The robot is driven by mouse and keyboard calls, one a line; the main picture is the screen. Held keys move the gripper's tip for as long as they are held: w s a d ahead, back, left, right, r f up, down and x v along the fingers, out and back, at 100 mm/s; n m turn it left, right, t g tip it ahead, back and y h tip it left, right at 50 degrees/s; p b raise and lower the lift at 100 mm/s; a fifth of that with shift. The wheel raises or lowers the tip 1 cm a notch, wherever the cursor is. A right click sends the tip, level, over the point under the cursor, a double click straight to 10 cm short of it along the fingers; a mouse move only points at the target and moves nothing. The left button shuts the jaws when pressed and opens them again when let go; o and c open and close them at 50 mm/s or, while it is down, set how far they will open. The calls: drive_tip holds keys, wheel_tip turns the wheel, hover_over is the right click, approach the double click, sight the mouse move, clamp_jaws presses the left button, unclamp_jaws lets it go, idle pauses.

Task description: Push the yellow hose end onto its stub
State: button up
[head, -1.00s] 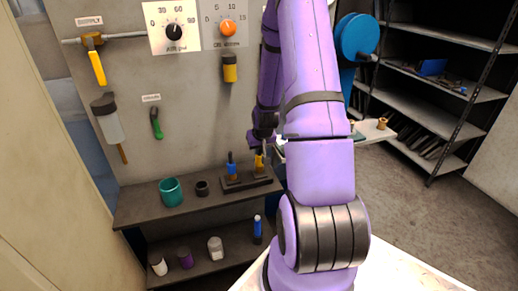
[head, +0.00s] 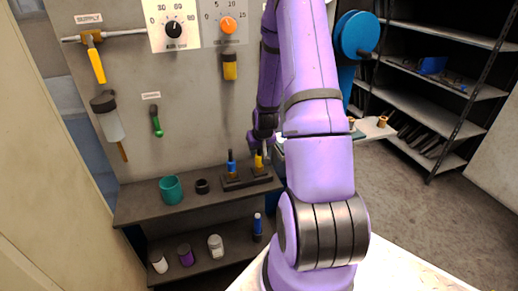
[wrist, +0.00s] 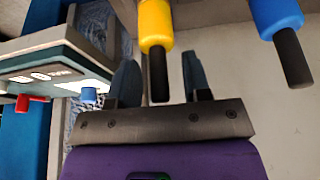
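The yellow hose end (head: 258,160) stands on a dark block (head: 243,181) at the back right of the upper shelf, beside a blue one (head: 231,166). In the wrist view the yellow hose end (wrist: 156,22) is at top centre, with a black piece running from it between my fingers. The blue one (wrist: 275,15) is to its right. My gripper (wrist: 160,65) is open, with a visible gap on both sides of the black piece. In the head view my gripper (head: 263,146) is at the yellow hose end, partly hidden by my arm. The stub is too small to make out clearly.
A teal cup (head: 171,190) and a small black ring (head: 202,187) stand left of the block. Several small containers stand on the lower shelf. A pale-topped unit (wrist: 50,68) shows left in the wrist view.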

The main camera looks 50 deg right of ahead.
drive_tip(key=v, duration=1.1)
drive_tip(key=shift+w, duration=0.1)
idle(0.6)
